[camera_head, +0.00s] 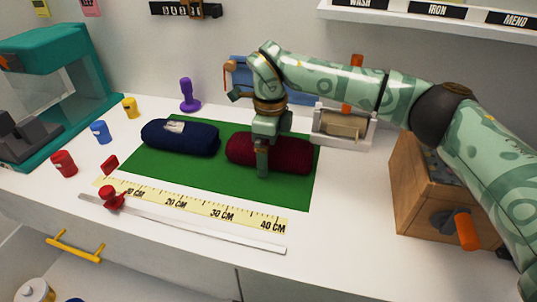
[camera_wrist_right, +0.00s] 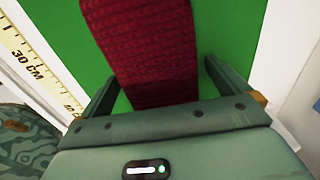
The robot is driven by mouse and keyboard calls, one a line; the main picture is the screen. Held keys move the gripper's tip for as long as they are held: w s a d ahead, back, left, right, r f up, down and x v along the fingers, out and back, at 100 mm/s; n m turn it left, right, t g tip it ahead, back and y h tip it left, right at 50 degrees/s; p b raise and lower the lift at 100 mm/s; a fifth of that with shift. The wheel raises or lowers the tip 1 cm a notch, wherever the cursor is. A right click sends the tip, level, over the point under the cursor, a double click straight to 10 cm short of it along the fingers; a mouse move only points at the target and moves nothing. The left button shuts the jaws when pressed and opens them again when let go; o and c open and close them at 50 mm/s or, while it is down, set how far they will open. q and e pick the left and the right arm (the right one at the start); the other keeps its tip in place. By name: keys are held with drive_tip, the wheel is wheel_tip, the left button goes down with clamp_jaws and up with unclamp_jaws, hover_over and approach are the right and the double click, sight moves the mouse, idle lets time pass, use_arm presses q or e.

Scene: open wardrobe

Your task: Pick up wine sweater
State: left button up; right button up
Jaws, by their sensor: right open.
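The wine sweater (camera_head: 290,155) is a dark red knitted roll lying on the right part of a green mat (camera_head: 215,188). My right gripper (camera_head: 264,168) is over the roll in the head view and hides part of it. In the right wrist view the wine sweater (camera_wrist_right: 150,50) runs between the two spread fingers of my right gripper (camera_wrist_right: 160,85), with green mat showing on both sides. The gripper is open, and I cannot tell whether a finger touches the knit. My left gripper is not in view.
A navy rolled sweater (camera_head: 180,137) lies left of the wine one. A yellow ruler strip (camera_head: 190,205) and metal bar (camera_head: 190,228) lie in front. A wooden box with a crank (camera_head: 420,190) stands right. A teal machine (camera_head: 60,90) stands left, near small colored spools.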

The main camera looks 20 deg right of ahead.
drive_tip(key=shift+r, duration=0.2)
drive_tip(key=shift+s, duration=0.1)
drive_tip(key=c, duration=1.1)
drive_tip(key=shift+c, duration=0.2)
